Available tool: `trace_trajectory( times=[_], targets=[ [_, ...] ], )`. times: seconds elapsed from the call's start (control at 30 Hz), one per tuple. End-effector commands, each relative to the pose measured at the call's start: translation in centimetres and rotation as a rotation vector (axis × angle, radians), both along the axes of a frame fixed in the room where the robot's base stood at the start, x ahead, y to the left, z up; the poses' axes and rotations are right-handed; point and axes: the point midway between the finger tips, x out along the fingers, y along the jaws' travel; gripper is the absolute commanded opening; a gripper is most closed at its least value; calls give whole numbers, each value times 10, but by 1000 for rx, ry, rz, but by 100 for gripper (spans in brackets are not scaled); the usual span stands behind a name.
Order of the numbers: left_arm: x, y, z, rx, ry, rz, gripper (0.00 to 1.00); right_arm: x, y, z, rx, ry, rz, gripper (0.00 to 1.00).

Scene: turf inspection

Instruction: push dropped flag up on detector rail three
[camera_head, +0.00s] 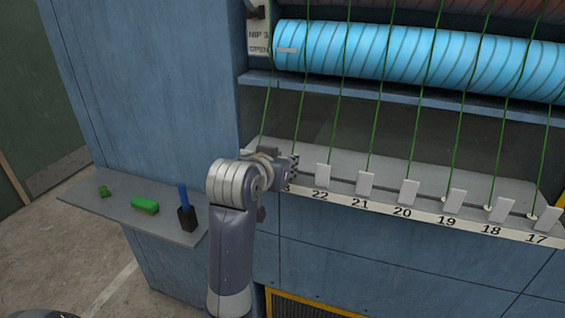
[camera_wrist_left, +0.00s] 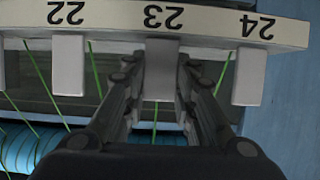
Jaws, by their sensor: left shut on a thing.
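The detector rail (camera_head: 390,212) is a white numbered strip with a row of small white flags above it. In the left wrist view the rail (camera_wrist_left: 205,22) appears upside down, with flag 22 (camera_wrist_left: 68,65), flag 23 (camera_wrist_left: 160,72) and flag 24 (camera_wrist_left: 249,75). My left gripper (camera_head: 290,168) is at the left end of the row in the head view and hides flags 23 and 24 there. In the left wrist view its fingers (camera_wrist_left: 158,80) are on both sides of flag 23, shut on it. My right gripper is not in view.
Green threads run from the blue roller (camera_head: 400,52) down to the rail. A grey shelf (camera_head: 110,208) at the left holds a green brush (camera_head: 145,206), a small green block (camera_head: 103,191) and a blue-handled tool in a dark holder (camera_head: 187,217).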

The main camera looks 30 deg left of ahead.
Motion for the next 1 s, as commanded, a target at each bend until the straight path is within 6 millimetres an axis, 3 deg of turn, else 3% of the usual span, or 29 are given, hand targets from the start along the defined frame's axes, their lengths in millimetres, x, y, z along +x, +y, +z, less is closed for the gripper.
trace_trajectory(
  times=[0.57, 0.6, 0.7, 1.0],
  targets=[
    [2, 1, 3, -5, 23, 1, 2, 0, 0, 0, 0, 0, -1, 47],
    [2, 1, 3, -5, 23, 1, 28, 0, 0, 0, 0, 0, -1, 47],
    [2, 1, 2, -5, 23, 1, 47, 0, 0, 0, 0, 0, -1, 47],
    [2, 0, 1, -7, 27, 0, 47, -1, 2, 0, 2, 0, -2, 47]
  ],
)
